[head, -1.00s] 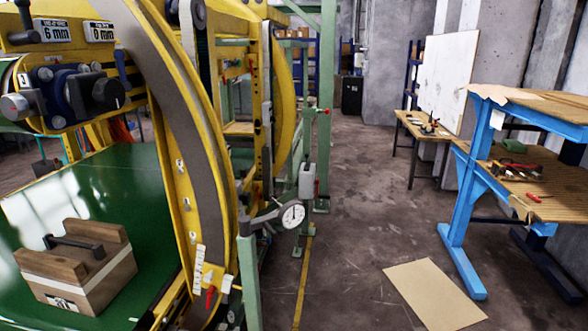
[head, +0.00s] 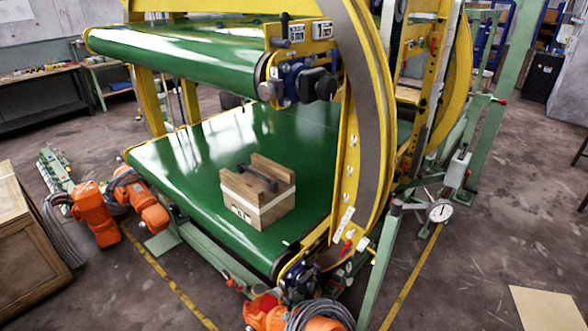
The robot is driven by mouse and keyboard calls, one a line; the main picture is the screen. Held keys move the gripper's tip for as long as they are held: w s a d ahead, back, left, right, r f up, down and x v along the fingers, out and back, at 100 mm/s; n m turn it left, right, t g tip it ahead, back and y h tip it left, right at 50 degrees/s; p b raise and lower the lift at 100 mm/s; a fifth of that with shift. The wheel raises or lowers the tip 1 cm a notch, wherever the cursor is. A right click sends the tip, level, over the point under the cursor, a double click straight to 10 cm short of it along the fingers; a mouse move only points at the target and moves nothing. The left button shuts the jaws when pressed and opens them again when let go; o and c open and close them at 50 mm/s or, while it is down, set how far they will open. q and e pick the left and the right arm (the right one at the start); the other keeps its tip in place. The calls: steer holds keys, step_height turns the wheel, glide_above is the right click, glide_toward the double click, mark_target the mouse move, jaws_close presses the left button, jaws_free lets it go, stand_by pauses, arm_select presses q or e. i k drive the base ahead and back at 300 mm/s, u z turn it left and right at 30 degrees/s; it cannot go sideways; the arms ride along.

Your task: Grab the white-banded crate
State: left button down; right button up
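The white-banded crate (head: 258,196) is a small wooden box with a white band around it, two raised wooden sides and a dark bar handle (head: 258,178) between them. It sits upright on the green lower belt (head: 215,180) of the yellow ring machine, near the belt's front right part. A dark-lettered label shows low on its near side. Neither of my grippers is in the head view, and nothing touches the crate from above.
The upper green roller belt (head: 180,50) hangs over the back of the lower belt. The yellow ring (head: 375,130) stands right of the crate. Orange motors (head: 95,205) and more orange parts (head: 285,315) sit along the front. A wooden cabinet (head: 30,235) stands left.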

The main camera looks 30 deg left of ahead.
mark_target(262, 192)
steer(key=u, duration=1.2)
steer(key=k, duration=0.45)
steer(key=u, duration=1.25)
steer(key=i, duration=1.1)
steer(key=u, duration=0.45)
steer(key=i, duration=1.05)
steer(key=z, duration=1.1)
steer(key=i, duration=0.8)
steer(key=z, duration=0.75)
